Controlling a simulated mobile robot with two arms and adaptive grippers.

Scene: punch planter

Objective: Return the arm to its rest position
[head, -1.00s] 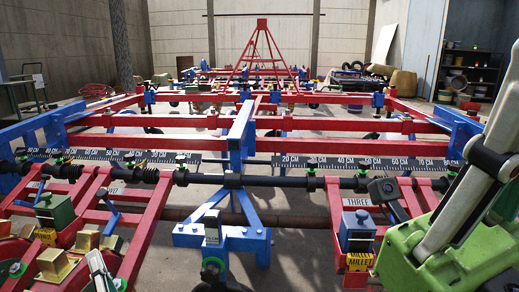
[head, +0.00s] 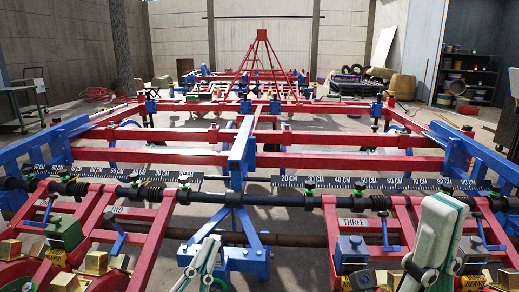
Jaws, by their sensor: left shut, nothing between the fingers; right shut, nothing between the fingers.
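My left gripper (head: 204,264) shows at the bottom, left of centre, as a slim white and green shape. It is shut and empty, in front of the planter's central blue bracket (head: 242,256). My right gripper (head: 437,240) stands upright at the lower right, white and green with dark joints. It is shut and empty, in front of the row unit with the "THREE" label (head: 353,222). The lower parts of both arms are cut off by the bottom edge.
The red and blue planter frame (head: 350,160) spans the view, with black centimetre scales (head: 378,183) along a dark bar. Seed boxes, one blue-grey (head: 351,249) and one green (head: 65,233), sit low on the row units.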

